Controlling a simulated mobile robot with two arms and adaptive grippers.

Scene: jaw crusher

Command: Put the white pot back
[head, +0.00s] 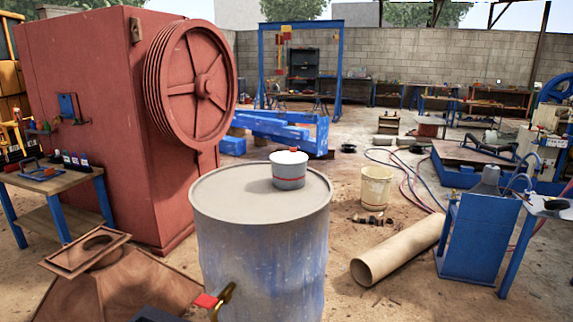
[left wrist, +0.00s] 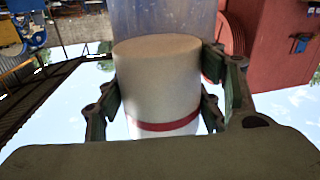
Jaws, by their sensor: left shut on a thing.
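In the head view a white pot (head: 289,176) with a lid, a red knob and a red band stands upright on the grey-blue drum (head: 218,202). No gripper shows at it there. In the left wrist view my left gripper (left wrist: 165,100) is shut on a white round body with a red band, the white pot (left wrist: 155,85); its fingers lie on both sides of it. The head view does not show this grasp, so I cannot tell whether both views show the same pot. My right gripper is in neither view.
A red crusher with a flywheel (head: 192,85) stands left behind the drum. A cream bucket (head: 376,187), a pipe (head: 398,249) and a blue stand (head: 478,240) are to the right. A rusty hopper (head: 112,285) lies front left. Hoses cross the floor.

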